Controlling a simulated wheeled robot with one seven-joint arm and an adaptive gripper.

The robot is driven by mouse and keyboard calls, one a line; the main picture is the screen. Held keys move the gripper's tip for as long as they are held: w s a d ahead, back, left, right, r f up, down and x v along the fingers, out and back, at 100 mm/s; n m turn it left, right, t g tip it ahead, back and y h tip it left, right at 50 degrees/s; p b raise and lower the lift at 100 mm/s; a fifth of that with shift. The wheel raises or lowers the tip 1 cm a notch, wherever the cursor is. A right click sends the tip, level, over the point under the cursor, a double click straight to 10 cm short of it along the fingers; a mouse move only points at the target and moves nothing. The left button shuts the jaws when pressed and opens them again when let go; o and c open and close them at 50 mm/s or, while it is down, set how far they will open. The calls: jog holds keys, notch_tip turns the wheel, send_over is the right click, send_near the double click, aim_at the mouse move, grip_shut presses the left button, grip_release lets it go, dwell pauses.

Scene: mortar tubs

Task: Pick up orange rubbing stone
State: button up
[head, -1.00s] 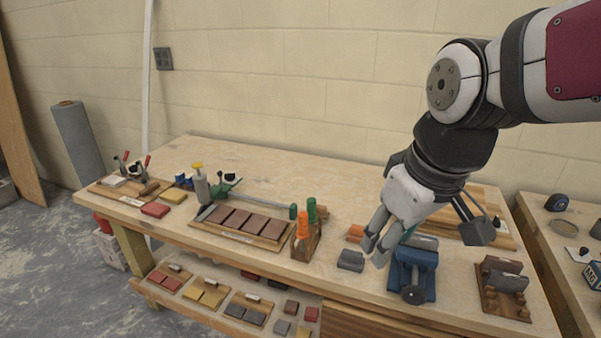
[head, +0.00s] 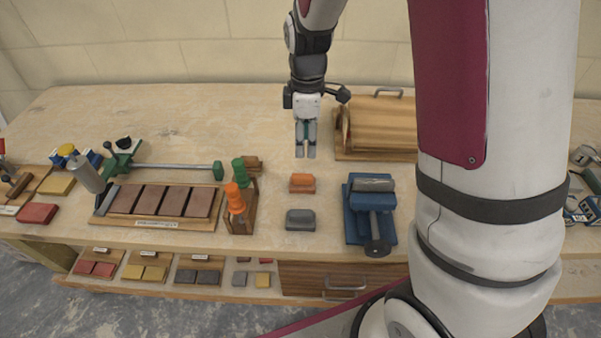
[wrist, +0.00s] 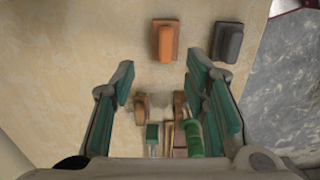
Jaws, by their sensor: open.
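The orange rubbing stone (head: 302,183) lies flat on the workbench, with a brown lower part. In the head view my gripper (head: 306,152) hangs behind it, toward the wall, above the bench and apart from it. In the wrist view the orange stone (wrist: 165,40) is near the top middle, beyond the fingertips. My gripper (wrist: 162,85) is open with green finger pads, and nothing is held between the fingers.
A grey rubbing stone (head: 300,219) lies just in front of the orange one. A blue vise (head: 370,212) stands to the right. A wooden holder (head: 241,214) with orange and green handles stands to the left. A wooden box (head: 382,128) is behind right.

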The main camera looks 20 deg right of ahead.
send_over(303, 175)
jog(key=f, duration=0.6)
jog(key=shift+w+d+f, duration=0.25)
jog(key=shift+d, duration=0.15)
jog(key=f, duration=0.3)
jog(key=a+f+p, duration=0.1)
jog(key=shift+s+f, duration=0.25)
jog(key=shift+s, duration=0.05)
jog(key=shift+f, duration=0.5)
grip_shut()
